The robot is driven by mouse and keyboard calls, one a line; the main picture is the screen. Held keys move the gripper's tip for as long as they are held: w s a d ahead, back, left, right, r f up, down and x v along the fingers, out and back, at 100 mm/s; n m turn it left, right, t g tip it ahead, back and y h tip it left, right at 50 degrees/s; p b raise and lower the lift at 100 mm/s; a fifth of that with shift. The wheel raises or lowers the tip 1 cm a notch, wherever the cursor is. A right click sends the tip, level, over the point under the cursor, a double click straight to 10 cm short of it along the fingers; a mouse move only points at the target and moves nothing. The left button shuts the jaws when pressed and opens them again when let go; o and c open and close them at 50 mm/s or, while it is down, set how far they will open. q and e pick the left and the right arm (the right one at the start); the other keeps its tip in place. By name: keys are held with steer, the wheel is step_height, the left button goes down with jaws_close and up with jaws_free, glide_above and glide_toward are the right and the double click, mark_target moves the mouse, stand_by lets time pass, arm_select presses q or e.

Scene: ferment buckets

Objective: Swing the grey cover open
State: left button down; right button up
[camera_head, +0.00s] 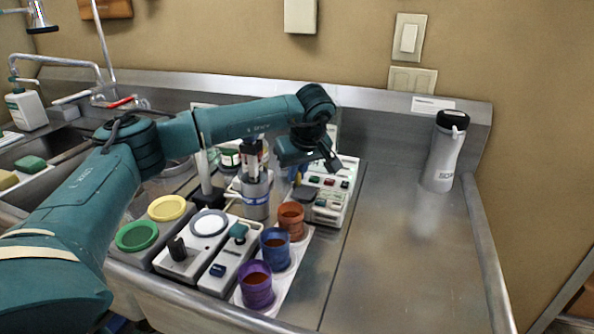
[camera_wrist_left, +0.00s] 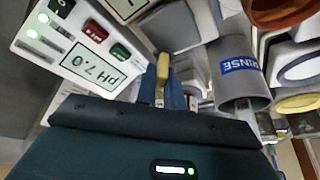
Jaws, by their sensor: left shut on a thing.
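The grey cover (camera_wrist_left: 182,24) shows in the left wrist view as a flat grey panel beside the white pH meter (camera_wrist_left: 80,45), which reads "pH 7.0". In the head view a dark grey piece beside the pH meter (camera_head: 330,190) looks like the cover (camera_head: 303,193). My left gripper (camera_wrist_left: 162,92) has its blue fingers shut on a yellow tab (camera_wrist_left: 163,66) next to the cover's edge. In the head view my left gripper (camera_head: 298,174) points down at the meter's left side, its fingertips mostly hidden. How far the cover is open, I cannot tell. My right gripper is not in view.
A grey RINSE cup (camera_head: 256,197) stands left of the gripper. Orange (camera_head: 291,220), blue (camera_head: 275,248) and purple (camera_head: 256,284) cups stand in a row in front. The steel counter (camera_head: 400,250) between is clear.

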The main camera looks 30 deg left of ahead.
mark_target(292, 197)
arm_select(q)
steer(key=m+t+h+p, duration=0.1)
steer(key=m, duration=0.2)
steer(key=shift+m, duration=0.3)
steer(key=shift+m+t+h+p, duration=0.3)
steer(key=shift+m+h+p, duration=0.3)
steer(key=shift+m, duration=1)
steer(key=c, duration=1.5)
jaws_free()
steer(key=v, duration=1.3)
steer(key=shift+b, duration=0.4)
steer(key=shift+s+a, duration=0.1)
steer(key=shift+s, duration=0.05)
